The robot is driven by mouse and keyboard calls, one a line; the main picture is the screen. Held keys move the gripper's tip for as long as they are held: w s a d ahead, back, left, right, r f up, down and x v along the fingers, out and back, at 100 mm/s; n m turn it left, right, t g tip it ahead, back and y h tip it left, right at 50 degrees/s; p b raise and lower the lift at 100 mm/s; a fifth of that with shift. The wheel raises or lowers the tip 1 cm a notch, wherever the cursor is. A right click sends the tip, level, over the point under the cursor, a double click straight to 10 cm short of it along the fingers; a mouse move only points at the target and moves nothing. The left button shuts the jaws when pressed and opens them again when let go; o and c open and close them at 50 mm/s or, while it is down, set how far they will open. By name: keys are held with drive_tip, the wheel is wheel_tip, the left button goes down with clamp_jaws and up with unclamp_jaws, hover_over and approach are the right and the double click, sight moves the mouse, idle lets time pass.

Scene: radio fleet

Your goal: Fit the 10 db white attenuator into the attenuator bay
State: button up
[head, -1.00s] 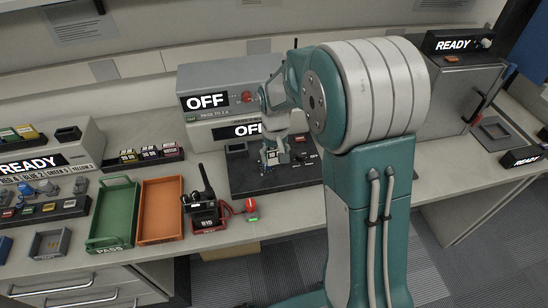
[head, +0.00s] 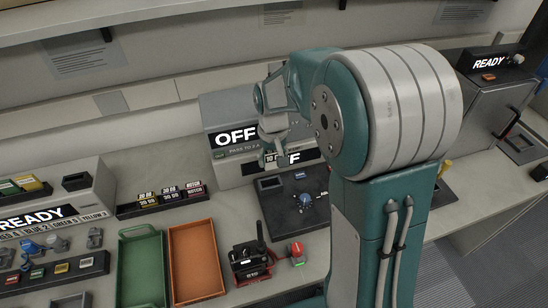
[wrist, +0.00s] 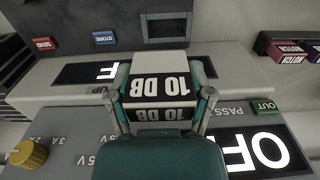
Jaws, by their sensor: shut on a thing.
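My gripper (head: 270,138) is shut on the white attenuator (head: 275,158), a white block with a black 10 DB label. In the wrist view my gripper (wrist: 158,82) holds the attenuator (wrist: 158,62) between its two fingers, with the label upside down in the picture. The attenuator is in the air before the grey unit with the OFF displays. A dark square recess (head: 270,183), which looks like the attenuator bay, is in the black panel below; it also shows in the wrist view (wrist: 166,28), and looks empty. No label on it can be read.
The grey OFF unit (head: 222,112) stands behind the black panel (head: 272,207), which carries a blue knob (head: 304,199). A rack of modules (head: 162,202) is to the left. An orange tray (head: 194,258), a green tray (head: 142,265) and a handheld radio (head: 248,260) stand in front.

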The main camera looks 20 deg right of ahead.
sight(270, 179)
drive_tip(key=shift+a+f, duration=0.85)
drive_tip(key=shift+f, duration=0.55)
drive_tip(key=shift+d+f, duration=0.3)
drive_tip(key=shift+f, duration=0.3)
drive_tip(key=shift+d+f, duration=0.3)
drive_tip(key=shift+f, duration=0.3)
drive_tip(key=shift+a+f, duration=0.15)
drive_tip(key=shift+f, duration=0.1)
drive_tip(key=shift+a, duration=0.3)
drive_tip(key=shift+d, duration=0.3)
drive_tip(key=shift+a, duration=0.1)
drive_tip(key=shift+f, duration=1.1)
